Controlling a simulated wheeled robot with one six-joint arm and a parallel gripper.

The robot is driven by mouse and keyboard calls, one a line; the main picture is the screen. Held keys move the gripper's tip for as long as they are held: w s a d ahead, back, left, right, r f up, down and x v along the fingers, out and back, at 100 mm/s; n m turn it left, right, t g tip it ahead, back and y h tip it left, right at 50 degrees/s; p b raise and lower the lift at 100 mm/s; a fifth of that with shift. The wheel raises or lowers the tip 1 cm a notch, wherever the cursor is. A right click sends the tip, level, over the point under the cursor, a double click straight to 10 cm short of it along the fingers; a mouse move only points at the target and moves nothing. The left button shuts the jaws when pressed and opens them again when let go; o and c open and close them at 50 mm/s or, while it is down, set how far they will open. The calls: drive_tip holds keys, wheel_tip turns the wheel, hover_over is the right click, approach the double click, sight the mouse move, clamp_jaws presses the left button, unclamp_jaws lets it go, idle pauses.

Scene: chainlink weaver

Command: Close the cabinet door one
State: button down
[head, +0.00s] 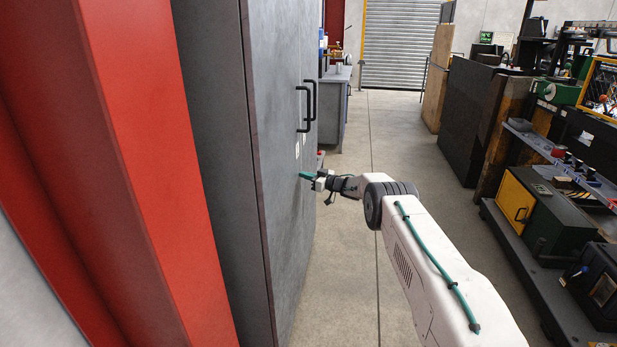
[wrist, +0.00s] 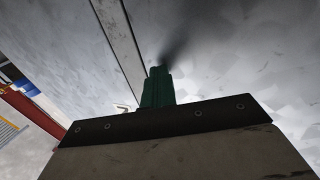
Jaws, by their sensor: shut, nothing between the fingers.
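The grey cabinet (head: 216,130) stands at the left in the head view. Its front shows two dark bar handles (head: 304,108) side by side near the middle. The near door (head: 285,190) looks about in line with the front; I cannot tell if a small gap is left. My gripper (head: 306,176) is shut and empty, its teal fingertips at the door face below the handles. In the wrist view the shut green fingers (wrist: 158,88) point at the grey door surface (wrist: 240,50), touching or very close, with a shadow at the tip. A pale strip along a door edge (wrist: 120,45) runs beside them.
A red column (head: 130,150) stands at the near left beside the cabinet. The concrete floor aisle (head: 395,150) is clear to a roller shutter (head: 400,45) at the back. A low shelf (head: 545,275) with machines and boxes lines the right side.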

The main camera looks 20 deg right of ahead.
drive_tip(key=s+d, duration=0.7)
drive_tip(key=d, duration=0.6)
drive_tip(key=d+f+m+h, duration=0.5)
drive_tip(key=d+f+h, duration=0.3)
drive_tip(key=h, duration=0.2)
drive_tip(key=s+r+m+g+h, duration=0.3)
drive_tip(key=s+r+g+h, duration=0.2)
drive_tip(key=s+r, duration=0.35)
drive_tip(key=s+a+r+m+g, duration=0.1)
drive_tip(key=s+a+r+g, duration=0.2)
drive_tip(key=s+a+r, duration=0.5)
drive_tip(key=s+a+r+g, duration=0.2)
drive_tip(key=s+r, duration=0.1)
drive_tip(key=s, duration=0.8)
drive_tip(key=s+a+r+m+g, duration=0.1)
drive_tip(key=s+a+r+g, duration=0.25)
drive_tip(key=s+r, duration=0.45)
drive_tip(key=s+a+r+y, duration=0.1)
drive_tip(key=s+a+r, duration=0.1)
drive_tip(key=s+a, duration=0.4)
drive_tip(key=s+a+r+n+y, duration=0.1)
drive_tip(key=s+a+r, duration=0.2)
drive_tip(key=s, duration=1.3)
drive_tip(key=s+a+r+n+y, duration=0.1)
drive_tip(key=s+a+r, duration=0.2)
drive_tip(key=s+a, duration=0.6)
drive_tip(key=s+t, duration=0.1)
drive_tip(key=s, duration=0.2)
drive_tip(key=shift+y, duration=0.3)
